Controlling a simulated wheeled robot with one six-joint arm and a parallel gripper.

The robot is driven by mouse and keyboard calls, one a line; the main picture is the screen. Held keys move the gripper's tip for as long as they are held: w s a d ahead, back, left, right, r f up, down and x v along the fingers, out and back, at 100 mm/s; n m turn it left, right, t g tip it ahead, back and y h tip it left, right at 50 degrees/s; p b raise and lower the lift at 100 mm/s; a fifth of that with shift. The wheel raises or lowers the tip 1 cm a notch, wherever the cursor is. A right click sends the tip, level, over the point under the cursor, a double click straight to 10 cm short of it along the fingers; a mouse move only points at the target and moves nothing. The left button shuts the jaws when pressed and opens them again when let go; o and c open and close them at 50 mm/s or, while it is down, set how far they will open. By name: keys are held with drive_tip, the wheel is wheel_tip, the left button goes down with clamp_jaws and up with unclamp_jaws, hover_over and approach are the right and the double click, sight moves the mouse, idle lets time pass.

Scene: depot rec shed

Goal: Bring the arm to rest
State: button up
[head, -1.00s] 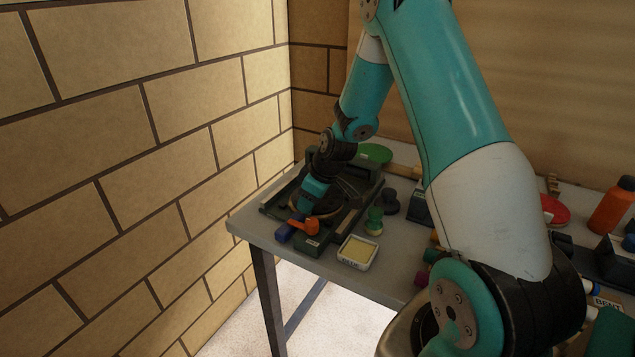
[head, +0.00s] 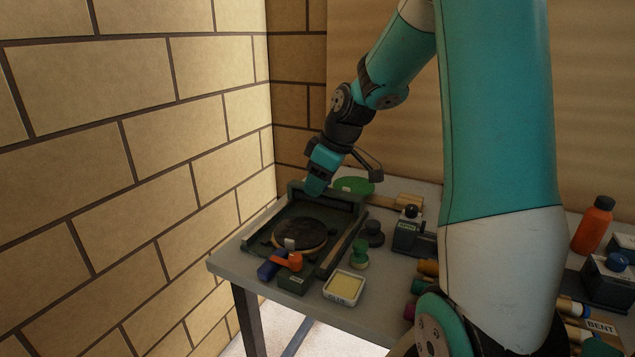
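My arm reaches from the right foreground over the table. My gripper (head: 315,190) hangs tilted downward in the air above the far part of a dark green fixture (head: 330,262). Its teal end faces me, and I cannot make out its fingers or anything between them. A round dark disc (head: 305,232) lies in the fixture, apart from the gripper. A small pale block (head: 290,244) is at the disc's near edge.
An orange piece (head: 291,261) and a blue piece (head: 267,271) sit at the fixture's near end. A glue tray (head: 343,287), green piece (head: 360,255) and black-topped box (head: 408,236) stand to the right. A brick wall (head: 140,180) closes the left side; an orange bottle (head: 592,226) stands far right.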

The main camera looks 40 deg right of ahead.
idle(0.3)
drive_tip(key=s+a+r+y, duration=0.1)
drive_tip(key=s+a+r, duration=0.15)
drive_tip(key=a, duration=0.85)
drive_tip(key=s+a+r+n+g+y, duration=0.1)
drive_tip(key=s+a+g, duration=0.2)
drive_tip(key=s+a, duration=1.4)
drive_tip(key=shift+s+a+r+g, duration=0.3)
drive_tip(key=shift+s+g, duration=0.1)
drive_tip(key=shift+s, duration=0.5)
